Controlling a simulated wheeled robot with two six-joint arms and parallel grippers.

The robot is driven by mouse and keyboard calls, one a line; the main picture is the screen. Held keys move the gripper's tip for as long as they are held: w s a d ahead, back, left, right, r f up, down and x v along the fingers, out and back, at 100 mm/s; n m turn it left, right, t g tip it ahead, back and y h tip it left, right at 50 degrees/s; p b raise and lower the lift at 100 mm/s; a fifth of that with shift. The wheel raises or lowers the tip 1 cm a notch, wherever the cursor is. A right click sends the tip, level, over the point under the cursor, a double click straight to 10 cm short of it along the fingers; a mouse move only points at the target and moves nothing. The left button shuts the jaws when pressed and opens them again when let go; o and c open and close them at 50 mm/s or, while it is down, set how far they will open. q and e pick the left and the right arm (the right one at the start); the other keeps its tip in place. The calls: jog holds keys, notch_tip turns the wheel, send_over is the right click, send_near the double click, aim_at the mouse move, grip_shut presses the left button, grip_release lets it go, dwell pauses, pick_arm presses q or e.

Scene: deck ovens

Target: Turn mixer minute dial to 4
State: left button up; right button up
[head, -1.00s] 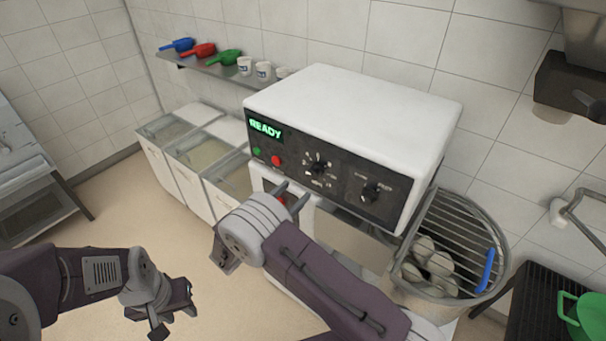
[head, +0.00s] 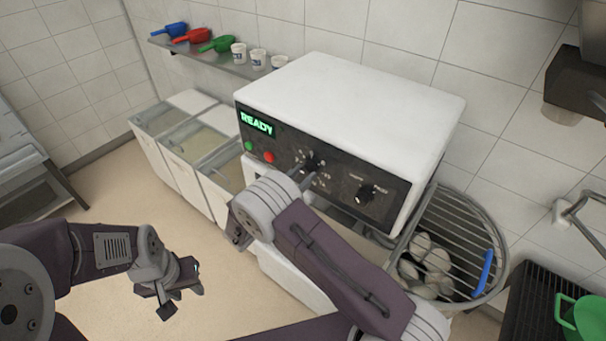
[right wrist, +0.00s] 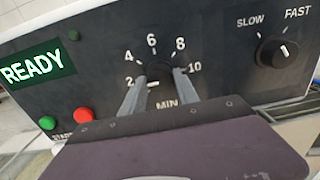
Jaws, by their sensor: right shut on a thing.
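The mixer's minute dial (right wrist: 158,73) is a black knob on the dark panel, with 2, 4, 6, 8 and 10 around its top and MIN below. It also shows in the head view (head: 313,161). My right gripper (right wrist: 159,88) is shut on the dial, one finger on each side. Part of the knob is hidden by the fingers; a white mark shows low between them, roughly on the 2 side. In the head view the right gripper (head: 308,175) reaches the panel from the front. My left gripper (head: 182,298) is open and empty above the floor.
The speed knob (right wrist: 276,52), marked SLOW and FAST, sits right of the minute dial. Green (right wrist: 47,123) and red (right wrist: 83,116) buttons lie to its left, under the READY display (right wrist: 34,66). A wire-guarded bowl (head: 452,240) stands below the mixer head.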

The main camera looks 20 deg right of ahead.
jog(key=shift+d, duration=0.15)
grip_shut()
jog(key=shift+f+m+b, duration=0.15)
jog(key=shift+m+b, duration=0.25)
jog(key=shift+b, duration=0.1)
jog(key=m+b, duration=0.5)
jog(key=b, duration=0.1)
jog(key=shift+f, duration=0.1)
jog(key=m+b, duration=0.2)
jog(key=b, duration=0.1)
jog(key=shift+w, duration=0.1)
jog(key=shift+r+m+b, duration=0.35)
jog(key=shift+m+b, duration=0.05)
jog(key=shift+m, duration=0.2)
jog(key=shift+r, duration=0.1)
